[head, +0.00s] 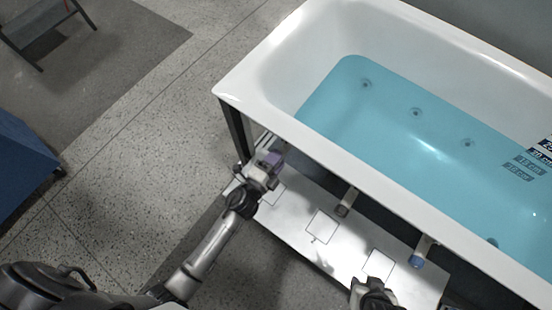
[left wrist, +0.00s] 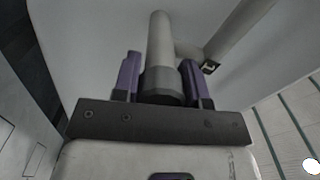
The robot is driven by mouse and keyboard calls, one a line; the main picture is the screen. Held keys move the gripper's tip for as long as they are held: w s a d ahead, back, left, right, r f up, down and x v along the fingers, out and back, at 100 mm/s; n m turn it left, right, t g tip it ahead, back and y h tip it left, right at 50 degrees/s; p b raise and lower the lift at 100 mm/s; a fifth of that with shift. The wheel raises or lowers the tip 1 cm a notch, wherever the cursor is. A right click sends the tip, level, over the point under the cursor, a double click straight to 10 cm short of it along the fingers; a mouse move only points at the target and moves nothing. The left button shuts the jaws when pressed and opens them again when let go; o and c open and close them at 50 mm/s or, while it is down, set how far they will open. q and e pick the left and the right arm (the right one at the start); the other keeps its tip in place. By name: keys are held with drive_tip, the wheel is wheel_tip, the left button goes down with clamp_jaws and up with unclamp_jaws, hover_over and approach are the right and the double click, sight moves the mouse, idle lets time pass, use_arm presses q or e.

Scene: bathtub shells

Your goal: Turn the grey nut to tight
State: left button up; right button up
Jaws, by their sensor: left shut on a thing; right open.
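In the left wrist view the grey nut (left wrist: 160,86) is a dark grey collar around a lighter grey upright pipe (left wrist: 160,40). The purple fingers of my left gripper (left wrist: 161,82) stand on either side of it and are shut on it. In the head view my left gripper (head: 269,165) is at the near left corner of the tub, beneath its rim, and the nut is hidden there. My right gripper (head: 371,288) is at the bottom of the head view, open, over the white panel and away from the nut.
The white bathtub (head: 262,82) holds blue water. Under its near side lies a white panel (head: 295,225) with outlined squares. A grey-ended pipe (head: 347,202) and a pipe with a blue end (head: 418,260) stick out there. Open floor (head: 120,180) lies to the left.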

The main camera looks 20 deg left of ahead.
idle(0.3)
use_arm(q)
drive_tip(key=o, duration=0.9)
drive_tip(key=shift+s, duration=0.1)
drive_tip(key=shift+p+v, duration=1)
drive_tip(key=shift+v, duration=5.85)
drive_tip(key=shift+d, duration=0.1)
